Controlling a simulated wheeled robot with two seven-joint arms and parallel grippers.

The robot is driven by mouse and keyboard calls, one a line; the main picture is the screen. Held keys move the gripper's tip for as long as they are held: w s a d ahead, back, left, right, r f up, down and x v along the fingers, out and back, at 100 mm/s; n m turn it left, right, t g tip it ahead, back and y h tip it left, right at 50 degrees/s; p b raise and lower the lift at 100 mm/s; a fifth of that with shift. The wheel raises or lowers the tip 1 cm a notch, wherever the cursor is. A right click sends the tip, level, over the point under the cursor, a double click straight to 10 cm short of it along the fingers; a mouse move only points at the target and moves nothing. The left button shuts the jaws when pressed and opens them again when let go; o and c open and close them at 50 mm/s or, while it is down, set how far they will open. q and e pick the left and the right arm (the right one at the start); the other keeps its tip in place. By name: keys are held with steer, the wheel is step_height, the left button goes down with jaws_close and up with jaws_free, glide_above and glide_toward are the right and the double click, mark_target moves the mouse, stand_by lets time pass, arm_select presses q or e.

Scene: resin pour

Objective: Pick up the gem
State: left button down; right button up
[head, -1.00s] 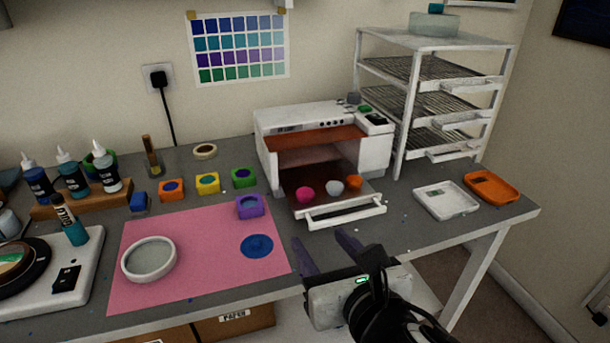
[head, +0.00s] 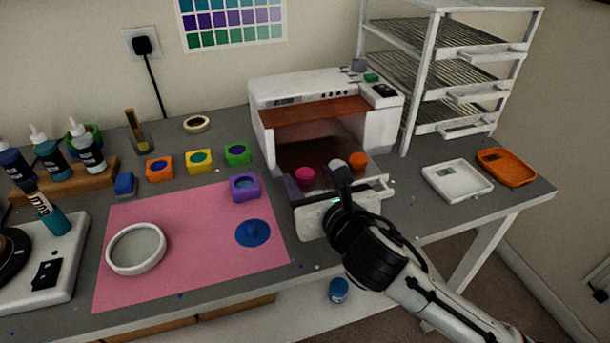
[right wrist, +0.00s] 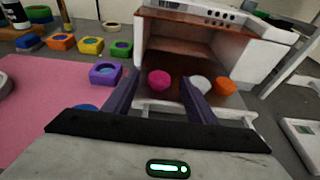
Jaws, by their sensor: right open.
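Three small rounded pieces that look like gems sit in a row on the pulled-out tray of the white curing box: a pink one (head: 305,175), a white one (head: 337,166) and an orange one (head: 358,160). My right gripper (head: 317,187) is open in front of the tray, its dark purple fingers pointing at the row. In the right wrist view, the pink gem (right wrist: 158,82) shows between the fingers, the white gem (right wrist: 201,83) is partly behind the right finger, and the orange gem (right wrist: 224,86) is outside it. The gripper holds nothing. My left gripper is out of view.
The box (head: 325,82) has side walls and a low roof behind the gems. Purple (head: 244,187), green, yellow and orange moulds stand to the left. A pink mat (head: 190,270) carries a round white dish (head: 137,249). White and orange trays (head: 505,167) lie right, below a wire rack.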

steer(key=shift+x, duration=0.75)
steer(key=c, duration=1.1)
